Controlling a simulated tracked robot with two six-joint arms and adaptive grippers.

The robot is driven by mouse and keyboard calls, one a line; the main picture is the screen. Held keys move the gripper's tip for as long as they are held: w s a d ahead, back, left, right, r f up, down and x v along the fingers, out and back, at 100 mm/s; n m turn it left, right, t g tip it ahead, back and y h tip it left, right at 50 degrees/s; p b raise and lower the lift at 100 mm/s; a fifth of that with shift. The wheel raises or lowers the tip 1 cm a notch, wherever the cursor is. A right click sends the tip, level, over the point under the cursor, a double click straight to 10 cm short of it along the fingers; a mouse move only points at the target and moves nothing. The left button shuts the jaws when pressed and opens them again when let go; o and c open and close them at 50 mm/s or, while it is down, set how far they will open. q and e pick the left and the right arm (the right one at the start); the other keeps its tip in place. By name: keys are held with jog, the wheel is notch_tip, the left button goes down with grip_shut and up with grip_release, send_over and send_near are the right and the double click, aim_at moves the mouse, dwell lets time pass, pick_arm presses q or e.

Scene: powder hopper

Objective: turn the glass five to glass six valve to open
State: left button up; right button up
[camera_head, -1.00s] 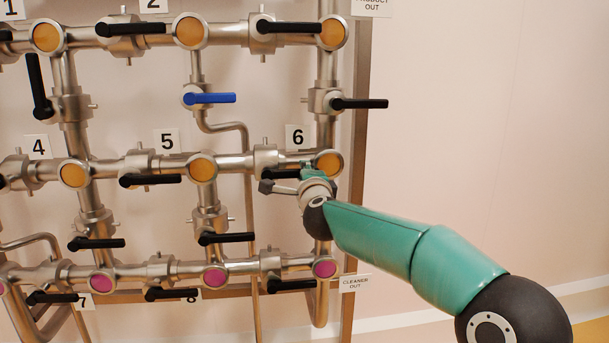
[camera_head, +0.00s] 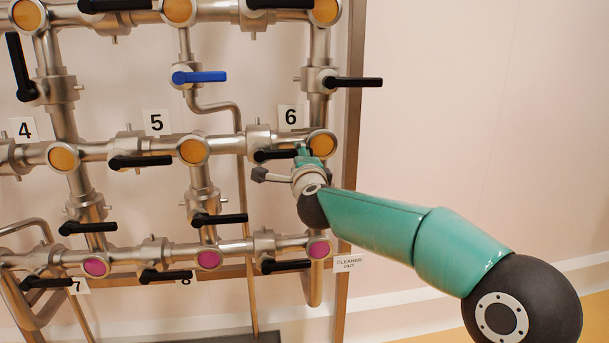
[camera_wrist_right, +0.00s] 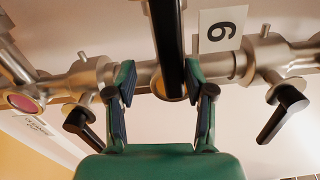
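The five-to-six valve (camera_head: 258,138) sits on the middle pipe between orange glass 5 (camera_head: 194,150) and orange glass 6 (camera_head: 321,143). Its black handle (camera_head: 272,155) lies along the pipe, pointing right toward glass 6. My right gripper (camera_head: 282,164) is at the handle's right end, partly covering it. In the right wrist view, a black handle (camera_wrist_right: 167,40) comes down from the top between the two open fingers (camera_wrist_right: 160,88), with a visible gap on each side. Its end covers part of an orange glass. My left gripper is out of view.
Above glass 6 is a vertical-pipe valve with a black handle (camera_head: 353,82). A blue handle (camera_head: 200,77) is up left. Below are a lower black handle (camera_head: 287,266) and a pink glass (camera_head: 318,248). The wall right of the frame post (camera_head: 352,90) is clear.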

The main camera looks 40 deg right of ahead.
jog(key=v, duration=1)
jog(key=shift+s+a, duration=0.2)
jog(key=shift+s, duration=0.15)
